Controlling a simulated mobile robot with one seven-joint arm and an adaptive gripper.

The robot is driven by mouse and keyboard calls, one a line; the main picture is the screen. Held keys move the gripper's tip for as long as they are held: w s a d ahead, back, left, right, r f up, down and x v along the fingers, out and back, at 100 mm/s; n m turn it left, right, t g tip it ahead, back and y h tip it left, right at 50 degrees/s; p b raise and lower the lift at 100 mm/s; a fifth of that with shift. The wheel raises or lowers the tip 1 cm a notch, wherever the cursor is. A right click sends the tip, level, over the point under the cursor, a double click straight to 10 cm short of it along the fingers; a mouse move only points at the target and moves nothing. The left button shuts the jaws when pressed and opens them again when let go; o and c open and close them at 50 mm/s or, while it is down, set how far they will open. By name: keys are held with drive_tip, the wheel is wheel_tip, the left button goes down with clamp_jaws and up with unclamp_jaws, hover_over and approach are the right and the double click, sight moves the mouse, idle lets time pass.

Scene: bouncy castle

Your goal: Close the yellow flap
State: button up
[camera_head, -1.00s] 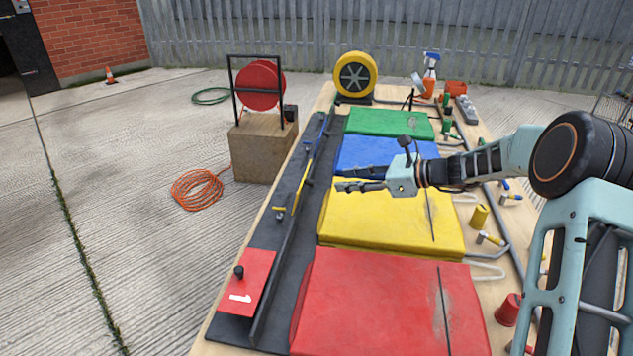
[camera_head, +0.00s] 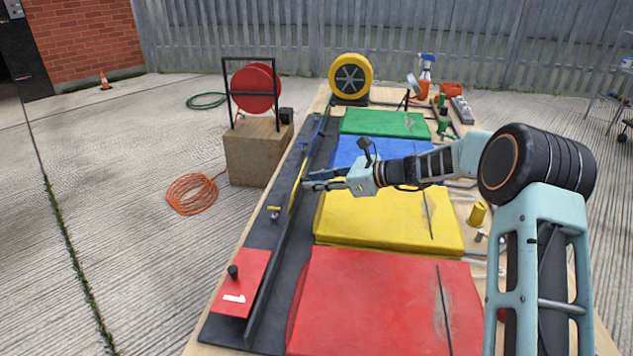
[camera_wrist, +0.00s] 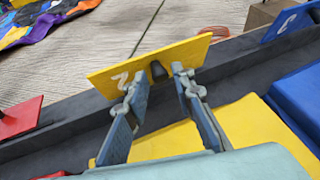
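The yellow flap (camera_wrist: 172,58), marked with a 2, stands raised at the black rail in the wrist view, with a short black knob (camera_wrist: 158,70) on its face. In the head view the yellow flap (camera_head: 297,187) shows nearly edge-on as a thin upright strip. My gripper (camera_head: 306,181) is at the flap from the right, above the rail. In the wrist view my gripper's fingers (camera_wrist: 157,84) are spread, one on each side of the knob. The knob appears free between them; I cannot tell whether a fingertip touches the flap.
A red flap (camera_head: 240,285) marked 1 lies flat at the near left. A blue flap (camera_wrist: 291,20) is to the right. A long black rail (camera_head: 275,270) runs beside the yellow cushion (camera_head: 370,220), red cushion (camera_head: 380,300) and blue cushion (camera_head: 375,150). An orange hose coil lies on the ground.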

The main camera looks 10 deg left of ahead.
clamp_jaws()
drive_tip(key=shift+r+p, duration=0.15)
drive_tip(key=shift+p, duration=0.15)
